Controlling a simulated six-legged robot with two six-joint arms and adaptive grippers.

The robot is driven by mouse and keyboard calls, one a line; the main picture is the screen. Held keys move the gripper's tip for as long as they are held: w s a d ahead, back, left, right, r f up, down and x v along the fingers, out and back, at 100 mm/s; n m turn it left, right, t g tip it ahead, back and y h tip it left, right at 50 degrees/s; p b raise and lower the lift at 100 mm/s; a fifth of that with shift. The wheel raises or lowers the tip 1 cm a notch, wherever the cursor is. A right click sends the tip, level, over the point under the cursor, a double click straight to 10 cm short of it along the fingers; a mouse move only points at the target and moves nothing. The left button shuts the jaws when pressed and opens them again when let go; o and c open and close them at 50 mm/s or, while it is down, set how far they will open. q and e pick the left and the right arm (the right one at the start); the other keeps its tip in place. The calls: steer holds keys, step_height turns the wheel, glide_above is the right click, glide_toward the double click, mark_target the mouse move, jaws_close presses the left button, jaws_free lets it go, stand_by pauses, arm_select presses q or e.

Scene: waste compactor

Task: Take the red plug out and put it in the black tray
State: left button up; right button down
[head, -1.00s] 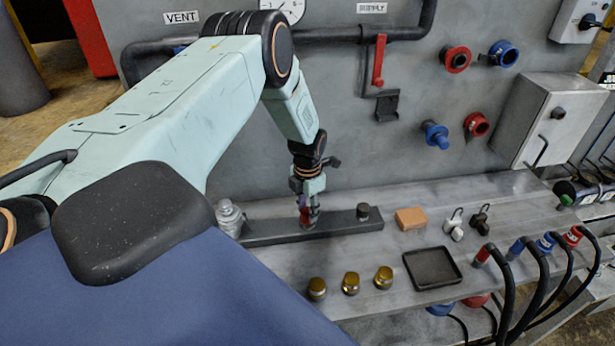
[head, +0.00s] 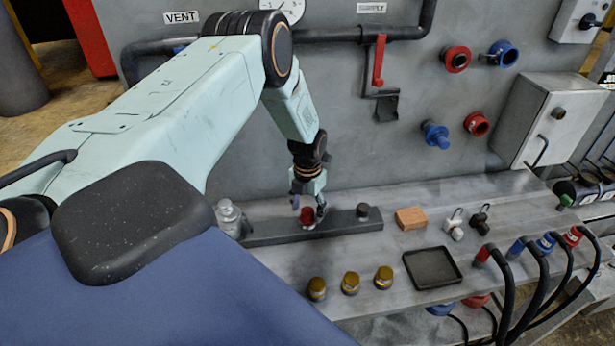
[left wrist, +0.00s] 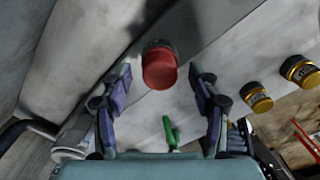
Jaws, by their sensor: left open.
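The red plug (head: 307,217) stands upright in the dark bar (head: 345,222) on the bench. It shows as a red cylinder (left wrist: 160,68) in the left wrist view, just beyond and between my fingertips. My left gripper (head: 309,205) is open, pointing down at the plug, with one finger on each side of it; I cannot tell if they touch it. The left wrist view shows the spread fingers (left wrist: 162,80). The black tray (head: 432,267) lies empty on the bench to the right. My right gripper is not in view.
A dark plug (head: 362,211) stands in the bar right of the red one. A clear jar (head: 229,218) is at its left end. Brass caps (head: 350,283), an orange block (head: 410,219) and hoses (head: 530,290) surround the tray. The panel wall (head: 350,130) is behind.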

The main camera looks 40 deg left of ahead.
arm_select(q)
steer(key=shift+c, duration=0.5)
steer(key=m, duration=1)
steer(key=shift+b, duration=0.35)
steer(key=m+b, duration=0.1)
steer(key=m, duration=0.4)
steer(key=shift+m, duration=0.3)
steer(key=m+b, duration=0.1)
steer(key=m, duration=0.4)
